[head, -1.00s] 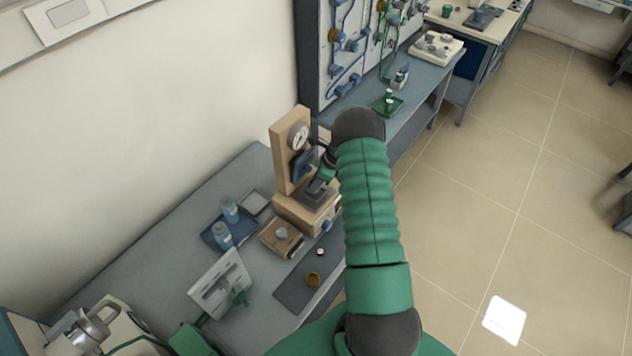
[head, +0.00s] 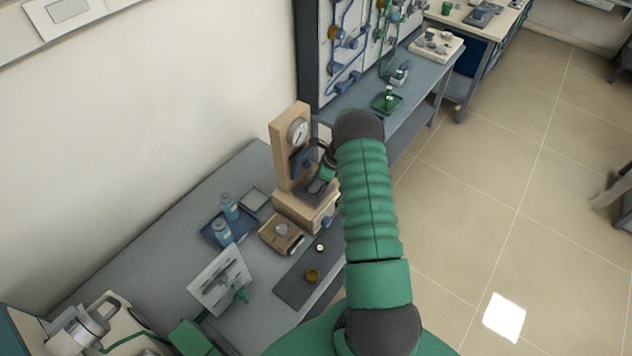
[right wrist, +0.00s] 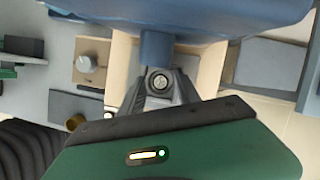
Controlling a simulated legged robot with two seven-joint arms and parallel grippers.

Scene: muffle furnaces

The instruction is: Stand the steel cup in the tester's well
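The tester is a beige upright stand with a round dial gauge (head: 298,132) on its column and a box-like base (head: 292,212) at the back end of the grey bench. My right gripper (head: 318,187) is at the tester, low in front of its column and over the base. In the right wrist view, my right gripper's fingers (right wrist: 160,88) close around a small round metal piece, which looks like the steel cup (right wrist: 160,80). A blue part of the tester (right wrist: 180,25) is close by at the top. The well is hidden there. My left gripper is not clearly in view.
A beige block with a grey round top (head: 282,231) stands beside the tester.

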